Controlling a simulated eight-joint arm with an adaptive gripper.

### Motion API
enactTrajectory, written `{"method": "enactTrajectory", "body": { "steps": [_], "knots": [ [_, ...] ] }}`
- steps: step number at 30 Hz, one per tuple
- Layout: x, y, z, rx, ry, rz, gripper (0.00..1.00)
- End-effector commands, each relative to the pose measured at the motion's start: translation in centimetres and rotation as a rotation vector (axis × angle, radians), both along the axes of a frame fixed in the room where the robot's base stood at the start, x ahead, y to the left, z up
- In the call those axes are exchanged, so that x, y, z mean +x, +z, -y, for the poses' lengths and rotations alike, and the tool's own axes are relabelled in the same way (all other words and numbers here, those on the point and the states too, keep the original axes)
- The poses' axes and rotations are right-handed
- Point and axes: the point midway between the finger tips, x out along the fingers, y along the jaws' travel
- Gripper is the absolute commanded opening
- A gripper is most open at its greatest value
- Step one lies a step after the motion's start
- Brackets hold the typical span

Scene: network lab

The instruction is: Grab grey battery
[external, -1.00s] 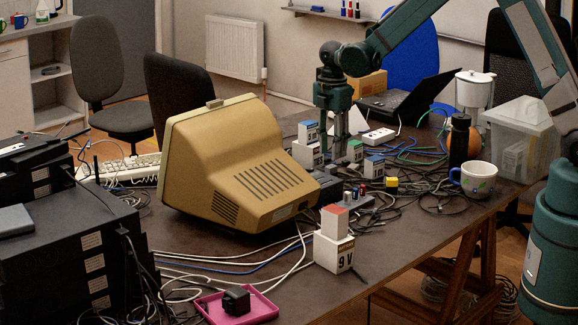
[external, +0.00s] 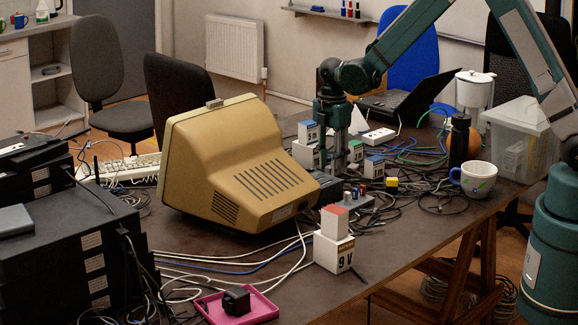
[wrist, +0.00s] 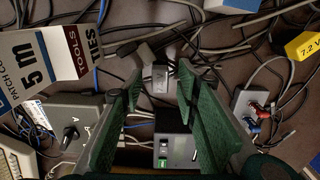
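A small grey block (wrist: 160,80) with a faint marking lies on the table among cables in the wrist view. It looks like the grey battery, though I cannot read its label. My gripper (wrist: 158,91) is open and points down, with its two green fingers apart on either side of the block in the picture. I cannot tell the height left between fingertips and block. In the external view my gripper (external: 341,164) is low over the cluttered table behind the beige monitor's right side. I cannot pick out the grey block there.
A dark box (wrist: 175,138) sits between the fingers' lower parts in the wrist view. A 5 m carton (wrist: 45,62) is at left, a yellow 7.2 V battery (wrist: 302,45) at right. Cables surround the spot. The beige monitor (external: 240,165) and a mug (external: 473,179) stand nearby.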

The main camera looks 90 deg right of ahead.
Motion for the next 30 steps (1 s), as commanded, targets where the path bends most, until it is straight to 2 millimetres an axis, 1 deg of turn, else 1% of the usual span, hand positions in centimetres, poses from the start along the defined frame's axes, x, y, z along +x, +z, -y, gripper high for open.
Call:
{"method": "enactTrajectory", "body": {
  "steps": [1,6,23,26,30],
  "knots": [
    [0.0,-0.7,0.0,0.000,0.000,0.000,0.32],
    [0.0,-1.7,0.0,0.000,0.000,0.000,0.32],
    [0.0,-1.8,0.0,0.000,0.000,0.000,0.32],
    [0.0,-1.8,0.0,0.000,0.000,0.000,0.21],
    [0.0,-1.8,0.0,0.000,0.000,0.000,0.03]
  ]
}}
